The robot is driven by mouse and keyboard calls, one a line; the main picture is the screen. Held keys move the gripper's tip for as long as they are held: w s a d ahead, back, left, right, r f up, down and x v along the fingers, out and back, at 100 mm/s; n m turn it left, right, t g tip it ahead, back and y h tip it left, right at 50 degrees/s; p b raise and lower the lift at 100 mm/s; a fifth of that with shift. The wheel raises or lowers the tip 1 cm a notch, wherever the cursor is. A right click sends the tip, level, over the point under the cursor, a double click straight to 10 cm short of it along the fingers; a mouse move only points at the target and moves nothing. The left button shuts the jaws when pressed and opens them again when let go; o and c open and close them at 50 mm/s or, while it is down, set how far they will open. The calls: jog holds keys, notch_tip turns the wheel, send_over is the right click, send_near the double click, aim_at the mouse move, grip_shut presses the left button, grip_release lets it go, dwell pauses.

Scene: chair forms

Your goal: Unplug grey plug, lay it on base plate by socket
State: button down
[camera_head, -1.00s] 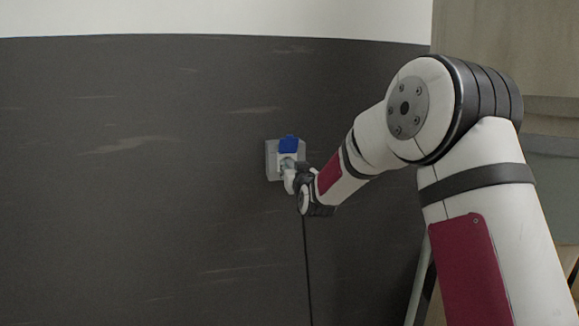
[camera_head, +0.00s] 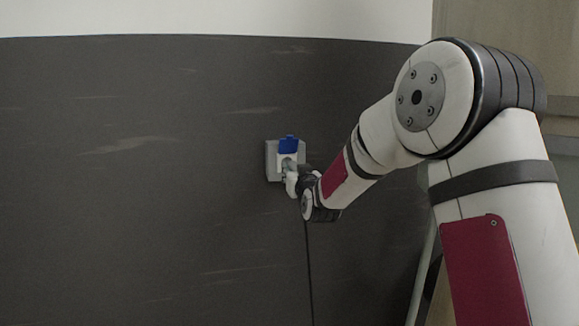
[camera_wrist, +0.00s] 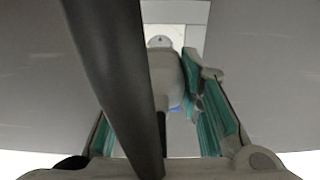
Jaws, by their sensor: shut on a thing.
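The grey plug (camera_wrist: 166,78) is between the teal-padded fingers of my gripper (camera_wrist: 172,95) in the wrist view. The fingers are shut on it; a thick dark cable crosses in front and hides much of the left finger. The pale socket (camera_wrist: 190,42) lies beyond the plug. In the head view, the socket (camera_head: 287,158) has a raised blue lid (camera_head: 288,145) and sits on a grey base plate (camera_head: 271,163) on the wall. My gripper (camera_head: 291,181) is at the socket's lower right. Whether the plug's pins are still in the socket is hidden.
A thin black cable (camera_head: 309,270) hangs down the dark wall (camera_head: 130,200) from my gripper. The wall to the left is clear. A pale wooden surface (camera_head: 490,45) and a leaning light pole (camera_head: 421,275) are at the right.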

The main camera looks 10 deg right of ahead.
jog(key=shift+s, duration=0.1)
jog(key=shift+s+b, duration=0.45)
jog(key=shift+s, duration=1.95)
